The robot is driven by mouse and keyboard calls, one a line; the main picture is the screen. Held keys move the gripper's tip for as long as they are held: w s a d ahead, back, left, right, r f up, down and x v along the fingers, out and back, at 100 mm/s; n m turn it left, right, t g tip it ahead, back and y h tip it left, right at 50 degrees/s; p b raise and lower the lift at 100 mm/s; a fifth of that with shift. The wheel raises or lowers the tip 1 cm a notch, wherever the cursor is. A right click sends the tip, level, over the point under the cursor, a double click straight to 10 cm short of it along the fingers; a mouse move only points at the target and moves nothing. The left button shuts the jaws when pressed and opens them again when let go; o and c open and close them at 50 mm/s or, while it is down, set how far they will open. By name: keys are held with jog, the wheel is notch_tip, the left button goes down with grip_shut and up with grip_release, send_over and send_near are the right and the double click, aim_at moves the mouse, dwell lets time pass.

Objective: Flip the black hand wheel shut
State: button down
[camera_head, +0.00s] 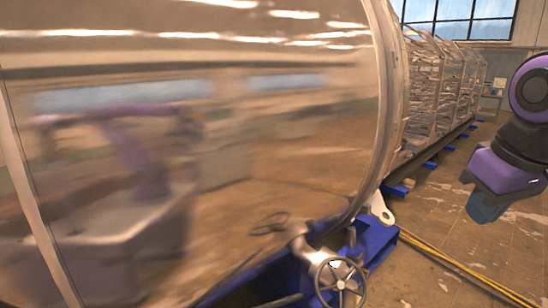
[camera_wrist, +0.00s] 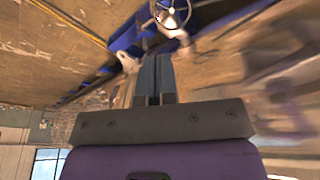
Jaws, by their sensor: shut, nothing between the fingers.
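The hand wheel (camera_head: 340,284) is a dark, spoked ring on a grey metal valve body at the bottom of the head view, in front of the large shiny chamber. It also shows at the top edge of the wrist view (camera_wrist: 171,13), partly cut off. My gripper (camera_wrist: 154,58) is shut and empty, its two blue-grey fingers side by side. In the head view my gripper (camera_head: 484,211) hangs at the right, above the floor, well apart from the wheel. The wheel lies beyond the fingertips in the wrist view.
The polished chamber wall (camera_head: 230,150) fills the left and mirrors the room. A blue support frame (camera_head: 376,244) with a white lug (camera_head: 381,208) stands beside the wheel. A yellow line (camera_head: 455,265) runs along the brown floor. The floor at right is open.

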jog(key=s, duration=0.1)
jog(key=s+m+t, duration=0.1)
jog(key=s, duration=0.2)
jog(key=shift+d+r+m+t, duration=0.25)
jog(key=shift+r+m+t, duration=0.05)
jog(key=shift+r+m, duration=0.1)
jog(key=c, duration=1.8)
grip_release()
jog(key=shift+s, duration=0.15)
jog(key=o, duration=0.7)
jog(key=shift+s, duration=0.15)
jog(key=m+y, duration=0.3)
jog(key=m, duration=0.2)
send_over(321, 269)
jog(key=s+d, duration=0.2)
jog(key=s, duration=0.2)
notch_tip(321, 269, down, 44)
jog(key=x, duration=0.9)
jog(key=shift+w+f, duration=0.25)
jog(key=shift+w, duration=0.1)
